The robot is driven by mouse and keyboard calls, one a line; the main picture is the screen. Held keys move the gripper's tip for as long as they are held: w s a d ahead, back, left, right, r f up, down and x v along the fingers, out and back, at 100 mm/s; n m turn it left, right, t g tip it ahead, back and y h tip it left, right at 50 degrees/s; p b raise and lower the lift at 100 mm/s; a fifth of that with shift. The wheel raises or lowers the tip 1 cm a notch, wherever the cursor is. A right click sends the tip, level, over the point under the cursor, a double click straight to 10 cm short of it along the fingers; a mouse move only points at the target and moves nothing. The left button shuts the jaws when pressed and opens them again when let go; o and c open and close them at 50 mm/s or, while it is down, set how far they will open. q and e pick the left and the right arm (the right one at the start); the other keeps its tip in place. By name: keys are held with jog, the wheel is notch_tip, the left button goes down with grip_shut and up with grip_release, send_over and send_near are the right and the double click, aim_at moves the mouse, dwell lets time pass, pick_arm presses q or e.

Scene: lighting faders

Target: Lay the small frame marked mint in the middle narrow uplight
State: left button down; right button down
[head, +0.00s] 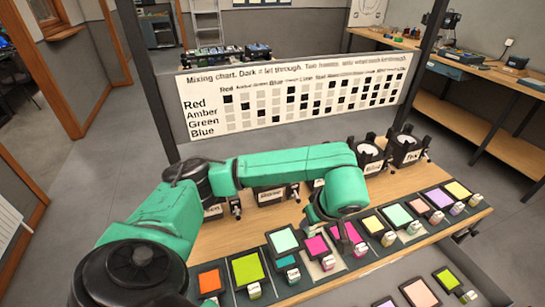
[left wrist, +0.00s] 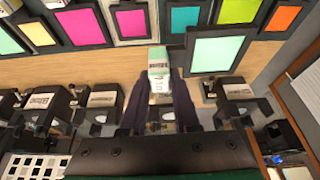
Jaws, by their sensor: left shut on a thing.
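My left gripper (head: 342,236) is above the row of colour frames on the bench; in the left wrist view its two dark fingers (left wrist: 158,100) are shut on a small mint-topped tag (left wrist: 158,68) with a white label. A mint frame with a dark border (left wrist: 217,52), also in the head view (head: 284,240), lies beside the tag and seems joined to it, raised over the teal one. The tag's lettering is too small to read. Black uplights (head: 270,194) with white labels stand along the bench's far side; my arm partly hides them. My right gripper is out of view.
Frames line the bench's near side: orange (head: 208,282), lime (head: 247,268), magenta (head: 351,233), yellow (head: 373,224) and others. Bigger uplights (head: 405,148) stand at the far right. A mixing chart (head: 300,95) stands behind. Bare wood (head: 240,233) lies between frames and uplights.

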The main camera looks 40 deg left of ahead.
pick_arm(q)
jog(key=shift+w+a+r+n+g, duration=0.2)
jog(key=shift+w+r+n+g, duration=0.15)
jog(key=shift+n, duration=0.55)
jog(key=w+a+r+m+t+h+p, duration=0.1)
jog(key=w+a+r+m+h, duration=0.15)
jog(key=a+m, duration=0.75)
jog(key=w+a+r+m+t+h+p, duration=0.15)
jog(key=w+a+m+h, duration=0.25)
jog(key=a+m, duration=0.6)
jog(key=shift+y, duration=0.25)
jog(key=shift+s+d+f+b, duration=0.1)
jog(key=shift+d+f+b, duration=0.15)
jog(key=shift+f+b, duration=1)
jog(key=shift+d+f+b, duration=0.2)
jog(key=shift+f+b, duration=0.9)
jog(key=shift+f, duration=0.15)
